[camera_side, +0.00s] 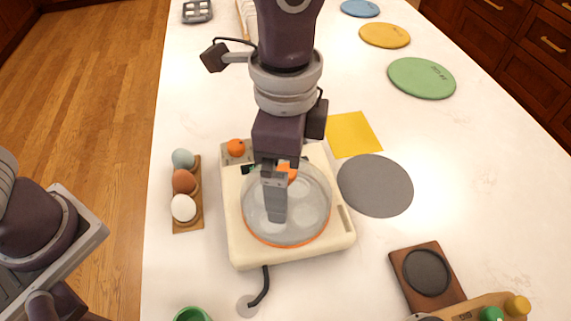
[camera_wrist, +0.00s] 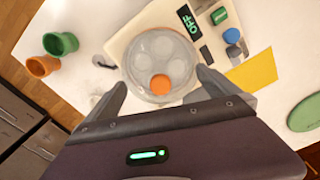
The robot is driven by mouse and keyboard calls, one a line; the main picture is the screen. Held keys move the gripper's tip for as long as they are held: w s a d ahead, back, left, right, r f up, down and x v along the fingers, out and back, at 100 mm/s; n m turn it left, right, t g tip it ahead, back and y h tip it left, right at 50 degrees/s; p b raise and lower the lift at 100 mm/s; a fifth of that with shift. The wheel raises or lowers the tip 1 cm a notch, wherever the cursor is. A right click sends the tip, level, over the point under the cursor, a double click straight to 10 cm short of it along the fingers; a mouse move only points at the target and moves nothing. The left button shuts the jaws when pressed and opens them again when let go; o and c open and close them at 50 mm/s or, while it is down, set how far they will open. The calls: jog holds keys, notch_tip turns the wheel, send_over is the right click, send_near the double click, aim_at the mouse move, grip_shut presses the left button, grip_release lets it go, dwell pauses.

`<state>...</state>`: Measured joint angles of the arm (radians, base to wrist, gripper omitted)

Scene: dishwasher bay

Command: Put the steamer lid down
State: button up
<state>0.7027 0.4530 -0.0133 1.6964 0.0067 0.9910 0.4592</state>
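The steamer lid (camera_side: 308,212) is a clear dome with an orange knob (camera_wrist: 160,84). It appears to sit on the round, orange-rimmed bowl of the cream steamer (camera_side: 240,250). In the wrist view the lid (camera_wrist: 143,45) covers several pale round cups. My gripper (camera_wrist: 162,84) is over the lid, its fingers spread wide on either side of the knob with gaps to it. In the side view one finger hangs in front of the dome and partly hides the knob.
A grey round mat (camera_side: 375,186) and a yellow square (camera_side: 354,134) lie right of the steamer. An egg holder (camera_side: 187,222) with eggs stands left. A brown board with a dark disc (camera_side: 427,272) is front right. A green cup (camera_side: 192,315) is in front.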

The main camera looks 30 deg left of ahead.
jog(key=r, duration=0.6)
jog(key=shift+w+d, duration=0.25)
jog(key=shift+r, duration=0.5)
jog(key=s+a+r+n+t, duration=0.2)
jog(key=s+a+n, duration=0.2)
jog(key=a, duration=0.6)
jog(key=s+a+r+n+t, duration=0.2)
jog(key=a+n, duration=0.3)
jog(key=a, duration=0.6)
jog(key=shift+s+a+r+n+h, duration=0.15)
jog(key=shift+s+r+n+h, duration=0.2)
jog(key=shift+s+r, duration=0.45)
jog(key=s+a+f+n, duration=0.1)
jog(key=s+a+f+n+t, duration=0.1)
jog(key=s, duration=0.1)
jog(key=s+a+f+n, duration=0.1)
jog(key=shift+s+a+n+t, duration=0.25)
jog(key=shift+s+n+t, duration=0.05)
jog(key=shift+s+n, duration=0.05)
jog(key=c, duration=1.1)
